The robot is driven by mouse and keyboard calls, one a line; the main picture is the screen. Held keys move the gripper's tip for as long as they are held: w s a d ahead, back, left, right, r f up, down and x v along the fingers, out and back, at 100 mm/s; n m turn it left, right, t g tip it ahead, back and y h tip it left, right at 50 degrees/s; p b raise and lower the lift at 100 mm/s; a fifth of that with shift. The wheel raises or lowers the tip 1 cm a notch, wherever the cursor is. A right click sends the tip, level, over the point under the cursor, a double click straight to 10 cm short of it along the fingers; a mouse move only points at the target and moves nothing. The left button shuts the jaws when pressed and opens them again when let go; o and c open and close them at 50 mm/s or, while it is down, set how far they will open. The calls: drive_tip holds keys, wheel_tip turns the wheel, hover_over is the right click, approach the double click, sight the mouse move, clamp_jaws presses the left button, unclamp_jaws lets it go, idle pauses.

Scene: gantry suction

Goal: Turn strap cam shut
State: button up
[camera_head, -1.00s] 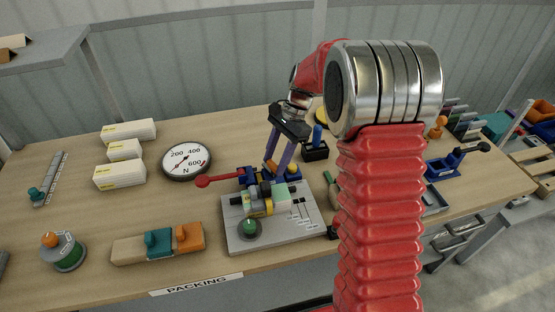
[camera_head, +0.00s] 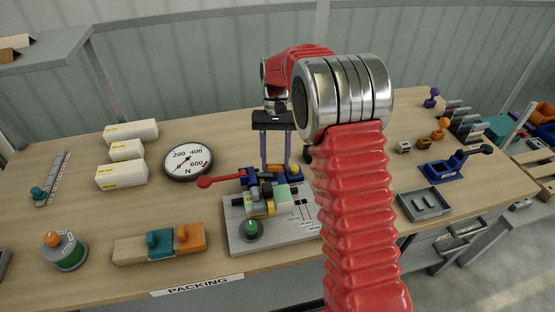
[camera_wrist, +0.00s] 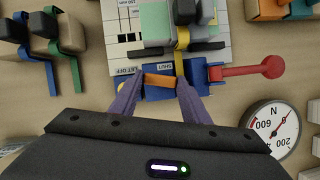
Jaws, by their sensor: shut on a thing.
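The strap cam's orange bar (camera_wrist: 159,81) lies across the blue cam base (camera_wrist: 142,93), beside its "SHUT" and "LET OFF" labels, in the wrist view. My gripper (camera_wrist: 158,84) is shut on this orange bar, one purple finger at each end. In the head view my gripper (camera_head: 275,168) points down at the blue base (camera_head: 250,178), behind the grey plate (camera_head: 285,235). A yellow strap (camera_wrist: 182,40) runs from the base over the green-grey block on the plate. A red lever with a ball end (camera_head: 206,181) sticks out to the left of the base.
A round dial marked N (camera_head: 188,162) stands left of the cam, near the red ball. White boxes (camera_head: 122,174) lie farther left. A grey tray (camera_head: 424,203) sits to the right of my arm.

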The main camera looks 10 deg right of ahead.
drive_tip(key=shift+a+n+h, duration=0.25)
drive_tip(key=shift+n+h, duration=0.35)
drive_tip(key=shift+n, duration=0.9)
drive_tip(key=o, duration=1)
drive_tip(key=shift+d, duration=0.1)
drive_tip(key=shift+o, duration=0.2)
drive_tip(key=v, duration=1.3)
drive_tip(key=shift+w+r, duration=0.2)
drive_tip(key=shift+r, duration=0.05)
